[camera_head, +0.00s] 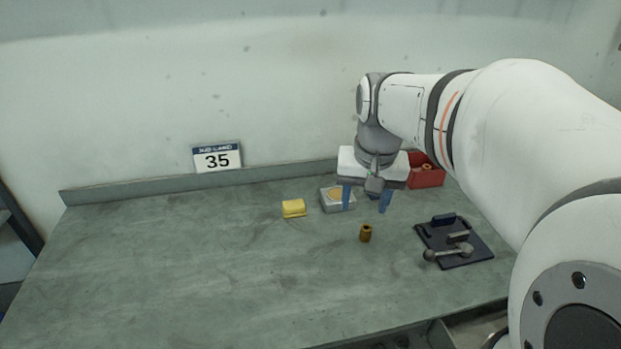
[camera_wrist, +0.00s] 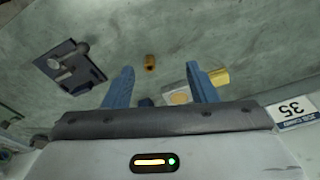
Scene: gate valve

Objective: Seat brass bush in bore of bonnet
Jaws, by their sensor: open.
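The brass bush (camera_head: 365,233) stands alone on the green-grey bench, in front of my gripper; in the wrist view it (camera_wrist: 150,62) shows beyond the fingertips. My gripper (camera_head: 366,205) is open and empty above the bench, its blue fingers apart and clear of the bush. The fingers also show in the wrist view (camera_wrist: 160,80). A small dark block (camera_wrist: 146,102) is partly seen between the fingers; I cannot tell whether it is the bonnet. No bore is clearly visible.
A dark plate with a ball-ended lever (camera_head: 440,254) lies right of the bush. A grey box with a tan disc (camera_head: 337,199) and a yellow block (camera_head: 293,208) stand left. A red bin (camera_head: 427,174) is at the back. The bench's left half is clear.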

